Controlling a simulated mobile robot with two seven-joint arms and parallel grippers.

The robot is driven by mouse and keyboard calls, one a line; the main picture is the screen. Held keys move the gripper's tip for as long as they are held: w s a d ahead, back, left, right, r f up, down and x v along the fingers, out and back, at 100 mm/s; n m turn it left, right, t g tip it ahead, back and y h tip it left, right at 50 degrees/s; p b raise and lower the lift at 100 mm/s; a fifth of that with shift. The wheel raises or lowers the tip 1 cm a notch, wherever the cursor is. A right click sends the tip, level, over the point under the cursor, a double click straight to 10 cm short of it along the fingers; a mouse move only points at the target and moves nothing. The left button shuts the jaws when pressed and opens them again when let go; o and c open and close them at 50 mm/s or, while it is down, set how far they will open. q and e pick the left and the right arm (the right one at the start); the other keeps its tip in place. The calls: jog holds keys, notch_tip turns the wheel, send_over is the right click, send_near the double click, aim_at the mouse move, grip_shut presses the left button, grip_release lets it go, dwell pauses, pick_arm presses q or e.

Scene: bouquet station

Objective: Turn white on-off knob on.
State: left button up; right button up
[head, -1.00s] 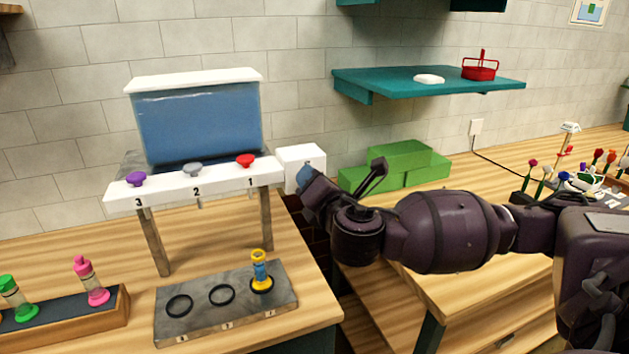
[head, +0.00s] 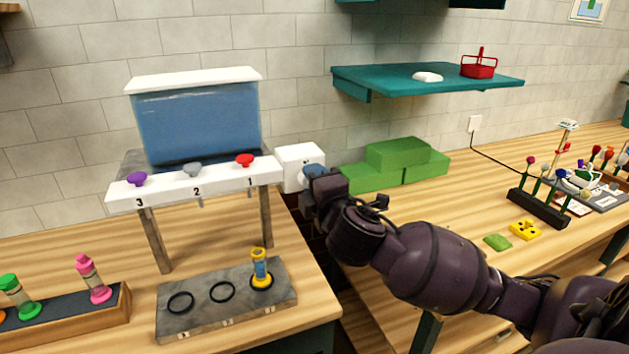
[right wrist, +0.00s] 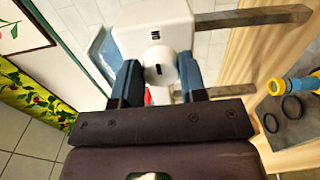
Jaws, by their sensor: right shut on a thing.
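The white on-off knob (right wrist: 160,68) is round with a short dark mark on its face. It sits on the front of a white box (head: 293,155) at the right end of the dispenser, and the box also shows in the right wrist view (right wrist: 150,20). A small dark label is on the box beside the knob. My right gripper (right wrist: 160,76) is shut on the knob, with one blue finger on each side. In the head view my right gripper (head: 313,170) is at the box and hides the knob. My left gripper is in neither view.
The dispenser's blue tank (head: 197,122) stands above purple, grey and red numbered knobs. A yellow-and-blue vial (head: 260,266) stands in the grey holder (head: 190,318) below. Green blocks (head: 397,165) are behind my right arm. A teal shelf (head: 380,80) hangs above them.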

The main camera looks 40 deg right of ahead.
jog(key=shift+m, duration=0.3)
jog(key=o, duration=0.9)
